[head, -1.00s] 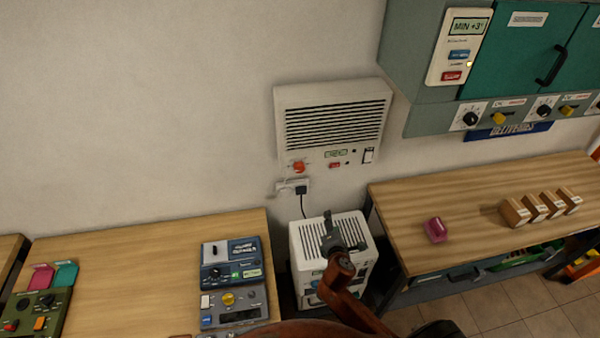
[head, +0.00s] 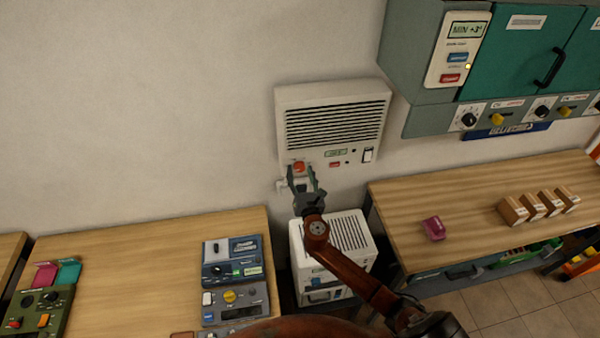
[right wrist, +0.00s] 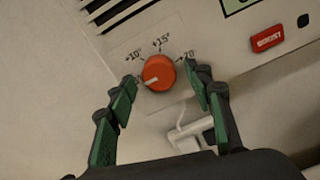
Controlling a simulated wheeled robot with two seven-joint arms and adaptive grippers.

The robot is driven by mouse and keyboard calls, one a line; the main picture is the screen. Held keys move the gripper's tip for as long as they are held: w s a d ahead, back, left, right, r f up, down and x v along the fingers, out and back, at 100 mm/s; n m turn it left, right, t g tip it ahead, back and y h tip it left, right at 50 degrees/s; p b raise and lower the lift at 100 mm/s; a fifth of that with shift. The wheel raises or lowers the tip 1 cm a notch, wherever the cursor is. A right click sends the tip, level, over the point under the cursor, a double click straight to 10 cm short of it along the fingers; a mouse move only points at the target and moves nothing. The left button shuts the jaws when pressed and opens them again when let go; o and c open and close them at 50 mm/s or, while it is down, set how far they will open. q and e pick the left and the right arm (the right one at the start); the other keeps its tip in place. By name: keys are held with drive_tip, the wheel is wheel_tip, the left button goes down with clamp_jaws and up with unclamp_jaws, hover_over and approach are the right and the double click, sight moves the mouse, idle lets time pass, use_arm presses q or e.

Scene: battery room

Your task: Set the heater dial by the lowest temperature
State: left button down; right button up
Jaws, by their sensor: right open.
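The wall heater (head: 333,110) is a pale box with a dark grille. Its red dial (head: 300,167) is at its lower left. In the right wrist view the dial (right wrist: 160,70) has marks +10°, +15° and +20° around it; its white pointer line points left and slightly down, near a mark partly hidden by a finger. My right gripper (head: 303,179) is open, with its fingers either side of the dial, no clear contact visible; it also shows in the right wrist view (right wrist: 161,80). A display (head: 466,29) on the cabinet reads "MIN +3°". My left gripper is out of view.
A plug and socket (right wrist: 190,133) sit just below the dial. A white unit (head: 345,236) stands on the floor between two wooden tables. The right table (head: 450,200) bears a pink object (head: 433,228) and several brown blocks. The teal-doored cabinet (head: 520,60) overhangs at right.

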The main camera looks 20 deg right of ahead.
drive_tip(key=shift+w, duration=0.15)
drive_tip(key=shift+c, duration=0.4)
drive_tip(key=c, duration=1.1)
